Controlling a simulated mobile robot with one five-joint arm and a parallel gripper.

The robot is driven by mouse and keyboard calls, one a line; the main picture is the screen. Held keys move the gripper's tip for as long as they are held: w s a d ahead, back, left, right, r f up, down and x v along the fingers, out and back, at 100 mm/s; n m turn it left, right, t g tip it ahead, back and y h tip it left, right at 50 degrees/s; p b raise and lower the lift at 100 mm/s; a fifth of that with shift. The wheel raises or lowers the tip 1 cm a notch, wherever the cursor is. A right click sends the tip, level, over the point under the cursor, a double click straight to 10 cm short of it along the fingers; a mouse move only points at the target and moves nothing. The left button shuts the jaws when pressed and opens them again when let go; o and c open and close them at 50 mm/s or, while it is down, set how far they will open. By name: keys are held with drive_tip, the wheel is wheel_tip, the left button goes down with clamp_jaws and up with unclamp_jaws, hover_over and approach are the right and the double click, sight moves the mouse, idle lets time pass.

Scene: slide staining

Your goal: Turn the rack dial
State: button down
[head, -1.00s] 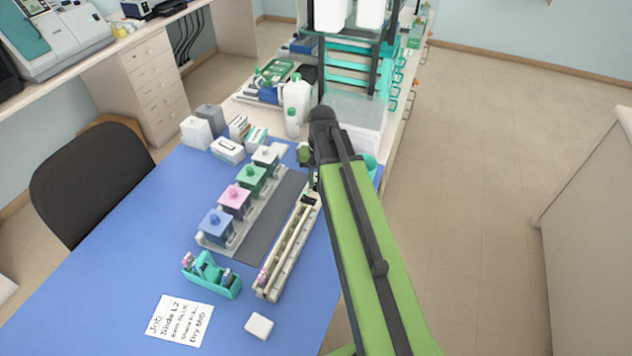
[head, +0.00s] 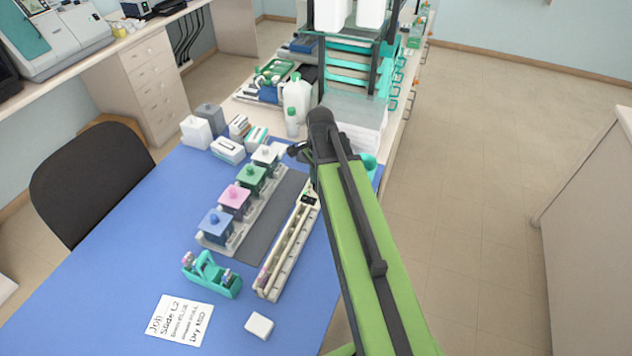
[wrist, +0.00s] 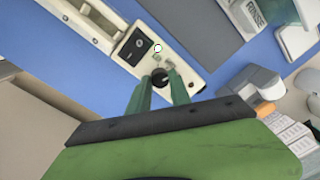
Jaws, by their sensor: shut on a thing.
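The long cream rack (head: 283,254) lies on the blue mat, with its dial end toward my arm. In the wrist view, the rack's end panel (wrist: 185,68) carries a round black dial (wrist: 160,77). In the head view my arm hides the dial and the fingertips.
A row of lidded staining jars (head: 234,200) stands left of the rack, beside a dark grey strip (head: 277,212). A teal slide holder (head: 213,275), a handwritten card (head: 180,319) and a white block (head: 259,325) lie nearer. Bottles (head: 295,98) and boxes stand behind.

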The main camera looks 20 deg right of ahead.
drive_tip(key=m, duration=0.5)
idle(0.6)
drive_tip(key=c, duration=1.2)
unclamp_jaws()
drive_tip(key=r+p, duration=1.1)
drive_tip(key=s+r+p, duration=0.1)
drive_tip(key=r+p, duration=0.5)
drive_tip(key=shift+a+r, duration=0.15)
drive_tip(key=shift+r, duration=0.1)
drive_tip(key=shift+f, duration=0.1)
